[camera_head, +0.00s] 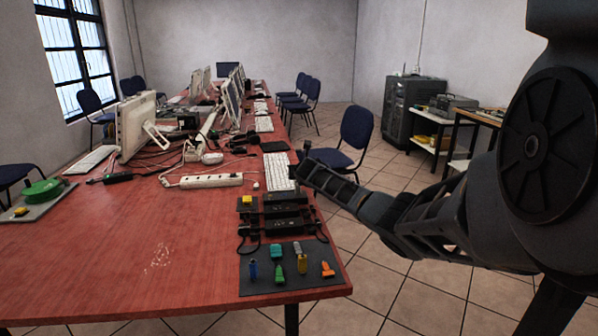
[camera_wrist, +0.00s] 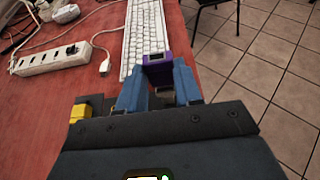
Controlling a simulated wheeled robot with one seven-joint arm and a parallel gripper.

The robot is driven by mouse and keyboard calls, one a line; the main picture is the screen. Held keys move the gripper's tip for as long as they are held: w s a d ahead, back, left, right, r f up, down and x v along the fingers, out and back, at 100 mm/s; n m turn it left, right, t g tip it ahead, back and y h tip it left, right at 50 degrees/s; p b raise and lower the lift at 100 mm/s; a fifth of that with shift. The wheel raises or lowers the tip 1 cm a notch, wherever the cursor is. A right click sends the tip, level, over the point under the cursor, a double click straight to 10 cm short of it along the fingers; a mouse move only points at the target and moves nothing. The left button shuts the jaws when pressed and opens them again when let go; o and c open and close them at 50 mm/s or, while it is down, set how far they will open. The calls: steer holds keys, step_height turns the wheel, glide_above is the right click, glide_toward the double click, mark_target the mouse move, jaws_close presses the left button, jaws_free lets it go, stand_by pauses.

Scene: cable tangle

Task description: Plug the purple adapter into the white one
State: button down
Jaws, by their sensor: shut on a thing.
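My gripper (camera_wrist: 158,88) is shut on the purple adapter (camera_wrist: 157,68), which sits between its two blue fingers in the wrist view, above the near end of a white keyboard. In the head view my gripper (camera_head: 305,166) is at the table's right edge beside the keyboard, and the purple adapter cannot be made out there. A small whitish adapter (camera_head: 297,248) lies on a dark mat (camera_head: 257,287) at the table's front right corner, touching or close to a yellow adapter (camera_head: 302,265). My gripper is well away from it.
The mat also holds blue (camera_head: 253,271), green (camera_head: 279,273), teal (camera_head: 276,250) and orange (camera_head: 327,270) adapters. Dark boxes (camera_head: 285,222) with cables stand behind it. A white power strip (camera_head: 211,180) and keyboard (camera_head: 277,171) lie farther back. The table's left front is clear.

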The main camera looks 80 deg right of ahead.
steer(key=shift+f+b, duration=0.35)
steer(key=shift+f, duration=0.6)
steer(key=c, duration=0.7)
jaws_free()
steer(key=p+v, duration=0.2)
steer(key=v, duration=0.6)
steer(key=shift+w, duration=0.1)
